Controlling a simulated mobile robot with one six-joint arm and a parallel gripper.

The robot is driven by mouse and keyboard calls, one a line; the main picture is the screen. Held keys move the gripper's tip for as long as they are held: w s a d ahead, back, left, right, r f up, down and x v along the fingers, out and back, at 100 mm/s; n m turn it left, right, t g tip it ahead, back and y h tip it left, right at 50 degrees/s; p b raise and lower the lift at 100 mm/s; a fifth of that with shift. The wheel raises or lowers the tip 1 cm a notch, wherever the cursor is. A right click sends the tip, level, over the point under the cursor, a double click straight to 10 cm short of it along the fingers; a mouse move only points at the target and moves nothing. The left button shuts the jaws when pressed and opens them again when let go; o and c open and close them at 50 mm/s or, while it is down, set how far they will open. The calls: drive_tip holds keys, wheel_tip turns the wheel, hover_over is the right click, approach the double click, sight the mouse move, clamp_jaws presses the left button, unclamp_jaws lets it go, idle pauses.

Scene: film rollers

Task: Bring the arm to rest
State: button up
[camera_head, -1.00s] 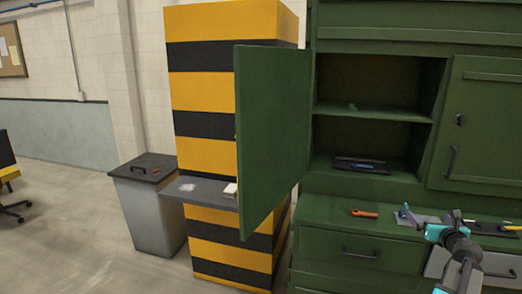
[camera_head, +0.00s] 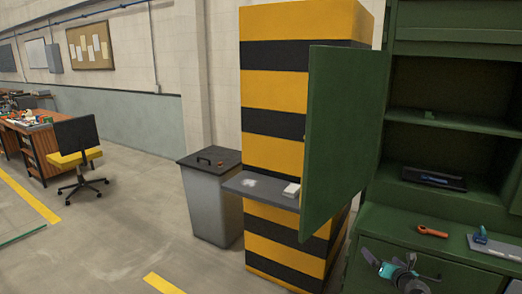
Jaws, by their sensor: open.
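My gripper (camera_head: 398,271) shows at the lower right, in front of the green cabinet's (camera_head: 408,243) lower part. It has grey and teal parts and is open. I see nothing held in it. Part of my arm is cut off by the bottom edge of the picture.
The cabinet's green door (camera_head: 345,140) stands open beside a yellow-and-black striped pillar (camera_head: 272,90) with a grey shelf (camera_head: 262,190). An orange-handled tool (camera_head: 432,231) lies on the cabinet's counter. A grey bin (camera_head: 210,205) and office chair (camera_head: 78,150) stand left. The floor between is clear.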

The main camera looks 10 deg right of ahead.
drive_tip(key=s+a+f+m+g, duration=0.15)
drive_tip(key=a+f+m, duration=0.75)
drive_tip(key=a+f, duration=1.15)
drive_tip(key=s+a+f+m+g+h, duration=0.1)
drive_tip(key=s+a+f+m+g, duration=0.6)
drive_tip(key=s, duration=0.5)
drive_tip(key=s+a+f+m+g, duration=0.3)
drive_tip(key=s+a+f+m, duration=0.15)
drive_tip(key=s+f, duration=0.65)
drive_tip(key=s+a+r+m+g+y, duration=0.1)
drive_tip(key=s+a+m+g, duration=0.2)
drive_tip(key=s, duration=0.6)
drive_tip(key=s+a+r+m+g+y, duration=0.1)
drive_tip(key=s+a+m+g, duration=0.2)
drive_tip(key=s, duration=0.7)
drive_tip(key=m+g, duration=0.2)
drive_tip(key=m, duration=0.2)
drive_tip(key=shift+s+a+r+y, duration=0.15)
drive_tip(key=shift+a+r+y, duration=0.05)
drive_tip(key=shift+y, duration=0.2)
